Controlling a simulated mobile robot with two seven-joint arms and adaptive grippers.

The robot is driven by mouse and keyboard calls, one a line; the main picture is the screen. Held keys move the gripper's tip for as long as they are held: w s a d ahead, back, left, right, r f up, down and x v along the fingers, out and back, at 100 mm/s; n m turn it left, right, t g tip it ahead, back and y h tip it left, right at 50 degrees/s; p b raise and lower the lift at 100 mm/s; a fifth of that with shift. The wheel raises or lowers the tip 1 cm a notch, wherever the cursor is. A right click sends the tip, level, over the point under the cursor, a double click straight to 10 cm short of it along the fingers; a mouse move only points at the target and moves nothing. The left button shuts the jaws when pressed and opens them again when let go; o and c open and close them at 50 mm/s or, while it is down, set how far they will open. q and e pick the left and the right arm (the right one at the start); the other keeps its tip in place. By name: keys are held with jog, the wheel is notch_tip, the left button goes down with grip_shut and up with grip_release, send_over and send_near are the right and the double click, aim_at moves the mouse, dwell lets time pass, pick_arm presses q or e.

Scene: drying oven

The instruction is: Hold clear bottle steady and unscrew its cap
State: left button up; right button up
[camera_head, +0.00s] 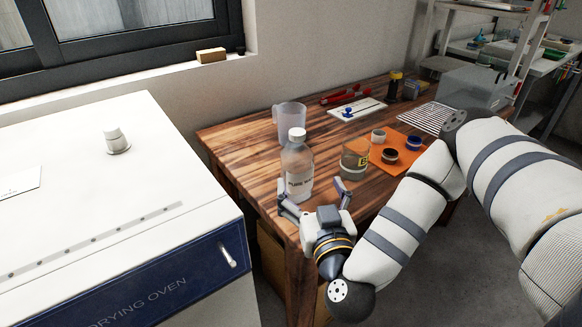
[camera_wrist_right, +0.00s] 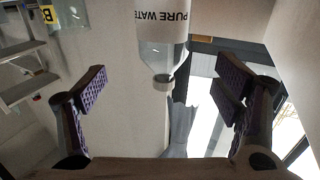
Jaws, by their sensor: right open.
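The clear bottle (camera_head: 297,168) with a white cap (camera_head: 297,134) and a "PURE WATER" label stands upright near the front left corner of the wooden table. In the right wrist view the bottle (camera_wrist_right: 162,50) shows upside down, its cap (camera_wrist_right: 162,82) between the finger directions. My right gripper (camera_head: 314,197) is open and empty, in front of the bottle near the table's front edge, with its fingers spread toward it. In the right wrist view my right gripper (camera_wrist_right: 167,88) has both fingers wide apart, not closed on the bottle. My left gripper is not in view.
An orange mat (camera_head: 393,139) with small jars lies farther right. The white drying oven (camera_head: 95,200) stands left of the table.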

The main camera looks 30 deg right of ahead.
aim_at(303, 170)
jog(key=x, duration=0.4)
jog(key=shift+w+d+f, duration=0.15)
jog(key=shift+w+f, duration=0.15)
jog(key=shift+f, duration=0.1)
jog(key=x, duration=0.3)
jog(key=b+x, duration=0.1)
jog(key=x, duration=0.1)
jog(key=shift+w+r, duration=0.2)
jog(key=shift+w, duration=0.25)
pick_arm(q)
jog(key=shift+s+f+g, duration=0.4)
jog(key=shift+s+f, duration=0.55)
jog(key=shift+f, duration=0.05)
pick_arm(e)
jog(key=shift+a+r, duration=0.1)
jog(key=shift+a, duration=0.15)
jog(key=c, duration=1.4)
jog(key=shift+o, duration=0.2)
